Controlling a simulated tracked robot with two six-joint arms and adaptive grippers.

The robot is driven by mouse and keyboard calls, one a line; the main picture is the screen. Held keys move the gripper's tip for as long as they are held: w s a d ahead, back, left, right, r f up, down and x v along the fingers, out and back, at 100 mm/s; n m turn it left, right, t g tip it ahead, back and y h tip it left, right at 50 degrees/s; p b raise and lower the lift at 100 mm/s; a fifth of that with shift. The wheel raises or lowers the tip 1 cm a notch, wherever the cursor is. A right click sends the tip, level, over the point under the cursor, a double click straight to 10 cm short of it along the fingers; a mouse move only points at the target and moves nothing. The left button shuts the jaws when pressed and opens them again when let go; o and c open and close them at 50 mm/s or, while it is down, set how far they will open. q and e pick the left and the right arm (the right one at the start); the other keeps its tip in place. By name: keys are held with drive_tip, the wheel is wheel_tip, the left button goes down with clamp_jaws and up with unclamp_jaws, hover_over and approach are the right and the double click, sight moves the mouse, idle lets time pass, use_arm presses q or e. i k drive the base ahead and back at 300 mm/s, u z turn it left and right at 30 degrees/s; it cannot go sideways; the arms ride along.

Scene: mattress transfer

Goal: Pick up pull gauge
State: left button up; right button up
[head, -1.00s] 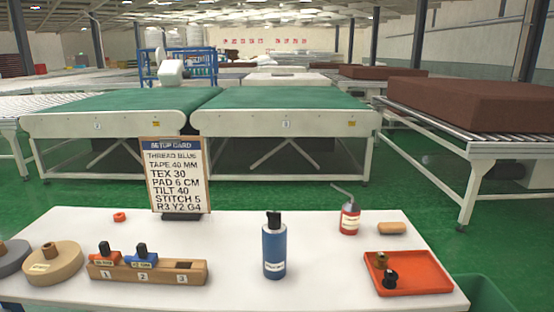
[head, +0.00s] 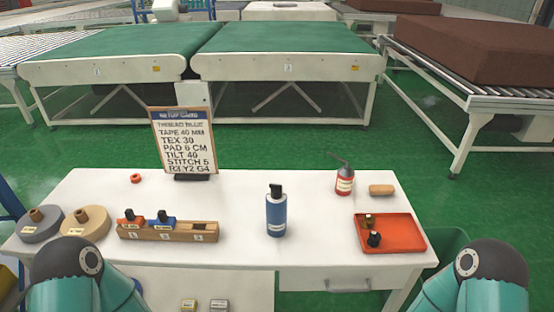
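A blue cylinder (head: 276,216) with a black top and a white label stands upright near the middle of the white table (head: 330,220). Its label is too small to read, and I cannot tell whether it is the pull gauge. No other thing in view is clearly a pull gauge. Parts of my two arms show at the lower left and lower right corners, but neither gripper is in view.
A wooden block (head: 168,232) holds orange and blue pieces. Two spools (head: 85,224) stand left of it. A setup card (head: 184,142), red oil can (head: 344,180), tan block (head: 381,190) and orange tray (head: 391,240) share the table. A drawer (head: 330,281) is below.

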sight(276, 210)
drive_tip(key=k, duration=1.25)
drive_tip(key=u, duration=0.55)
drive_tip(key=i, duration=1.6)
drive_tip(key=z, duration=0.1)
